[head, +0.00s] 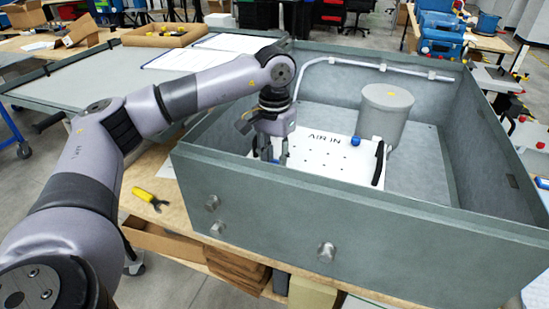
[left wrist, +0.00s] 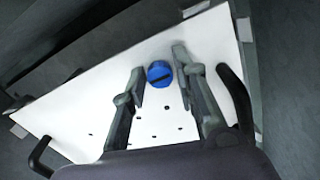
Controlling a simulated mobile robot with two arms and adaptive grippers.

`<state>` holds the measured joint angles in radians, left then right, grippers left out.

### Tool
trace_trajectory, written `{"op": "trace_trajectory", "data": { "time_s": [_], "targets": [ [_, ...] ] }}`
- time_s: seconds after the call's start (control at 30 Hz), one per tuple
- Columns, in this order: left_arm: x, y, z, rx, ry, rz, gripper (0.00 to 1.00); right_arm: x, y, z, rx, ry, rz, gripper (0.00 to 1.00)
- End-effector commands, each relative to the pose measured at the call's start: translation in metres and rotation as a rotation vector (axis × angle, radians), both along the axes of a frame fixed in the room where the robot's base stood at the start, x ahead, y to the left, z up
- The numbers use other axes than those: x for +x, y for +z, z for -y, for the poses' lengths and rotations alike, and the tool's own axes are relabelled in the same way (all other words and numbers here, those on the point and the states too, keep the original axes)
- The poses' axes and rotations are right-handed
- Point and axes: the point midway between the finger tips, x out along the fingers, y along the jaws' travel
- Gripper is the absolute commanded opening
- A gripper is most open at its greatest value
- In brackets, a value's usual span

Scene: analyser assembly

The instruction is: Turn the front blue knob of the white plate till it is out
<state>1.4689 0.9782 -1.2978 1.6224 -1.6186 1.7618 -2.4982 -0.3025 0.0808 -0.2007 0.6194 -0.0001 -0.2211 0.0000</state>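The white plate (head: 330,158) with the print AIR IN lies inside the grey open box. In the left wrist view, a round blue knob (left wrist: 160,74) with a dark slot stands at the edge of the white plate (left wrist: 75,112). My left gripper (left wrist: 158,71) is open, with one finger on each side of this knob and small gaps visible. In the head view my left gripper (head: 274,155) points down over the plate's front left part and mostly hides that knob. Another blue knob (head: 356,141) is farther back on the plate. My right gripper is not in view.
The box's front wall (head: 340,215) stands between me and the plate. A grey cylinder (head: 386,112) stands behind the plate, and a pipe (head: 350,64) runs along the back wall. A black handle (head: 379,163) is on the plate's right side. Yellow-handled pliers (head: 150,198) lie outside, left.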

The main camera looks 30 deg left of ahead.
Motion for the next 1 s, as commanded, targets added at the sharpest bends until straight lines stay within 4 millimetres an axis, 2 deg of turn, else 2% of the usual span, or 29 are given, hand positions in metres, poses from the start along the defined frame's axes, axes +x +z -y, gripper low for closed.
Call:
{"op": "trace_trajectory", "data": {
  "time_s": [0.37, 0.73, 1.0],
  "targets": [
    [0.0001, 0.0004, 0.0001, 0.0, 0.0, 0.0, 0.0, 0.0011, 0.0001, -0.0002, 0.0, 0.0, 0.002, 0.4],
    [0.0002, 0.0003, 0.0001, 0.0, 0.027, 0.0, 0.0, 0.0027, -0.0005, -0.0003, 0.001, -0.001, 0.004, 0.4],
    [0.0007, -0.0001, 0.0004, 0.0, 0.169, 0.002, 0.0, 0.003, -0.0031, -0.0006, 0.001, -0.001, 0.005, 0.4]
  ]
}}
